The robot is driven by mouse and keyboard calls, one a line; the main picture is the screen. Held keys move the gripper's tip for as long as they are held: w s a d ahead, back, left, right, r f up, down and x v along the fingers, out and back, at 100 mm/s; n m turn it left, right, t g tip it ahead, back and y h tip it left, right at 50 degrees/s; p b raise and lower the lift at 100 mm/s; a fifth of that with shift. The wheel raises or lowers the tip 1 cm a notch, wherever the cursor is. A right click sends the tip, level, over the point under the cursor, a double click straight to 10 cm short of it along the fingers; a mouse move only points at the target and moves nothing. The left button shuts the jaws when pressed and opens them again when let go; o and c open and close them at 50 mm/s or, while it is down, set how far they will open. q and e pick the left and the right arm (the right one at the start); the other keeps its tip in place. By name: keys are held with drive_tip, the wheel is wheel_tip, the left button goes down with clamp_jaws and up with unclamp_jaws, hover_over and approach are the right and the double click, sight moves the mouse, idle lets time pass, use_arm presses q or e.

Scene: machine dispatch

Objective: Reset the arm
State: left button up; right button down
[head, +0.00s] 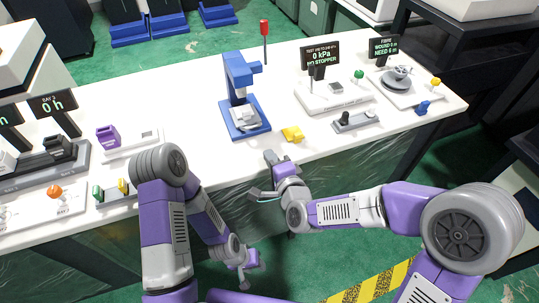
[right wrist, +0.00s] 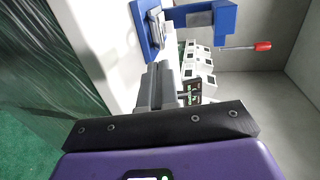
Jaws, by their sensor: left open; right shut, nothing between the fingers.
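My right gripper (head: 271,156) is at the table's front edge, below the blue press (head: 243,100) in the head view. In the right wrist view its grey fingers (right wrist: 160,78) are together with nothing between them, and point toward the blue press (right wrist: 148,32). My left gripper (head: 246,278) hangs low in front of the table, below the tabletop, beside the right arm. It is open and empty; its fingers are small in the head view.
The white table (head: 205,160) carries a yellow piece (head: 292,134), a purple piece (head: 108,136), a grey block with knobs (head: 356,121) and display stations. A red-topped lever (head: 264,28) stands behind the press. Green floor lies in front, with a yellow-black stripe (head: 368,286).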

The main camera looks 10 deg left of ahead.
drive_tip(key=s+d+f+n+g+h+p, duration=0.25)
drive_tip(key=d+f, duration=0.25)
drive_tip(key=f, duration=0.3)
drive_tip(key=s+d+f+n+g+h+p, duration=0.1)
drive_tip(key=d+f+n+g+p, duration=0.2)
drive_tip(key=f, duration=0.5)
use_arm(q)
wheel_tip(320, 180, up, 8)
drive_tip(key=p, duration=0.2)
drive_tip(key=shift+p, duration=0.3)
use_arm(e)
drive_tip(key=s+d+f+n+g, duration=0.2)
drive_tip(key=s+d+f+g, duration=0.1)
drive_tip(key=s, duration=0.5)
drive_tip(key=s+d+f+n+g, duration=0.1)
drive_tip(key=s+d+f+g, duration=0.3)
drive_tip(key=s+d+f, duration=0.2)
wheel_tip(320, 180, down, 2)
drive_tip(key=shift+s+f+n, duration=0.1)
drive_tip(key=shift+s+n, duration=0.25)
drive_tip(key=shift+s, duration=0.7)
use_arm(q)
drive_tip(key=shift+c, duration=0.3)
